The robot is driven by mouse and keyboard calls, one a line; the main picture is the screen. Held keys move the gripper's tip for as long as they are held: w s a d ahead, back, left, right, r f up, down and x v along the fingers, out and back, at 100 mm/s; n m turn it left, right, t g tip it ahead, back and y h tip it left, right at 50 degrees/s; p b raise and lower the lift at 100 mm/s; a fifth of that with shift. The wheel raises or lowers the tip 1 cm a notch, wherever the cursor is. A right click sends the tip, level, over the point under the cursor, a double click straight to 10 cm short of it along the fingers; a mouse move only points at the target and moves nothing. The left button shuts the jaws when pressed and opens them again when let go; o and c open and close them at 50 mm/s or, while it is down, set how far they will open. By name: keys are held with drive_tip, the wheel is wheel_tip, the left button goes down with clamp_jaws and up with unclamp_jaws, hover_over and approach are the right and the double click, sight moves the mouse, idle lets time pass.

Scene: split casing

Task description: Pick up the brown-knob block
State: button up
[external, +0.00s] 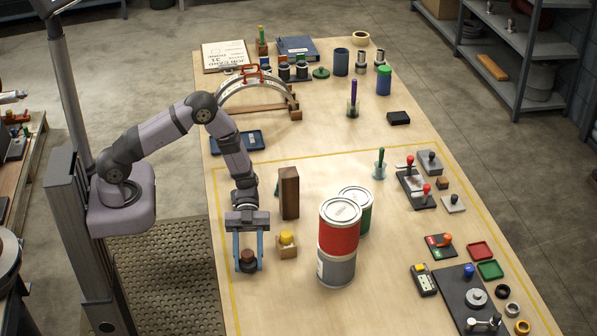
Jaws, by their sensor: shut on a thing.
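My gripper (248,266) points straight down near the left front of the table, with its two blue fingers either side of the brown-knob block (248,262). The block is small and dark brown with a rounded knob on top. The gripper is shut on it. The view is too coarse to tell whether the fingers press on the knob or the body, or whether the block touches the table.
A wooden block with a yellow knob (287,242) stands close to the right. Behind it is a tall brown block (289,193). A large red and grey can (338,244) stands further right, with a green can (358,208) behind. Table in front is clear.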

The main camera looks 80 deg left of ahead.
sight(248, 253)
drive_tip(key=shift+r+b, duration=0.9)
drive_tip(key=shift+r, duration=3.1)
